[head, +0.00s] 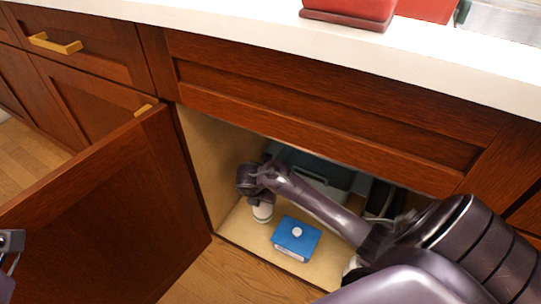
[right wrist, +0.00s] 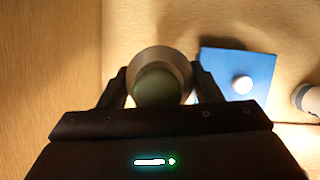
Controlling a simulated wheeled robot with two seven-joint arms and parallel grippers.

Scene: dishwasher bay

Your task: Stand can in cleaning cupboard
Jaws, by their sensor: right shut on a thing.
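The can (head: 262,213) is a pale cylinder under my right gripper (head: 254,188), inside the open cupboard (head: 232,229) near its left wall. In the right wrist view the can (right wrist: 158,84) shows end-on, with a grey rim and a greenish middle. The fingers of my right gripper (right wrist: 160,88) are shut on it, one on each side. The can looks upright; I cannot tell whether its bottom touches the cupboard floor. Only part of my left gripper (head: 10,243) shows at the left edge, outside the cupboard, and its jaws are unclear.
A blue box (head: 297,239) with a white round spot lies on the cupboard floor, right of the can. A white cylindrical thing (right wrist: 308,98) is at the wrist view's right edge. Grey bulky things (head: 318,174) fill the back. The open door (head: 120,210) stands at left.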

